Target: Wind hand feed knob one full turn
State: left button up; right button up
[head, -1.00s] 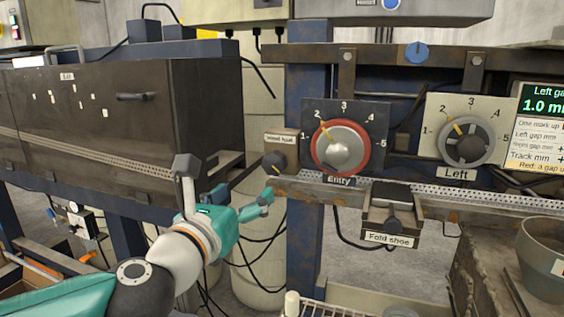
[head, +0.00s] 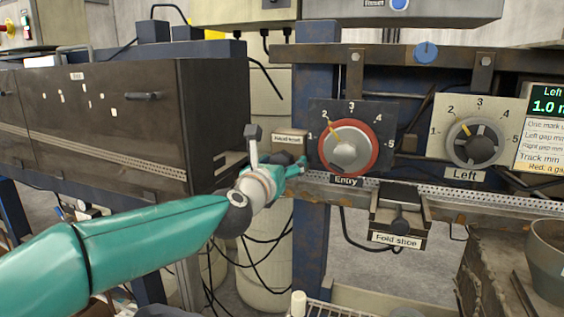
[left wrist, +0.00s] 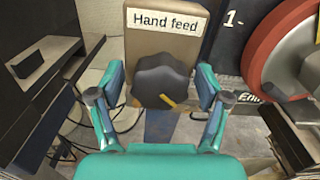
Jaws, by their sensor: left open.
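The hand feed knob (left wrist: 160,80) is a dark lobed knob with a yellow mark at its lower right, under a "Hand feed" label (left wrist: 165,20) in the left wrist view. In the head view the knob (head: 283,159) is small and partly covered by my gripper. My left gripper (left wrist: 160,98) is open, with one finger on each side of the knob; I cannot tell whether they touch it. The left gripper also shows in the head view (head: 291,172), in front of the knob. My right gripper is not in view.
The red-ringed Entry dial (head: 348,145) is just right of the knob, with the Left dial (head: 474,143) further right. The fold shoe (head: 400,215) is below them. A dark cabinet (head: 110,115) stands at the left. Cables hang below the knob.

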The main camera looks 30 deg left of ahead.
pick_arm(q)
jog(key=shift+w, duration=0.2)
jog(key=shift+s, duration=0.1)
jog(key=c, duration=1.1)
jog(key=shift+a, duration=0.15)
jog(key=shift+c, duration=0.3)
jog(key=shift+m, duration=0.3)
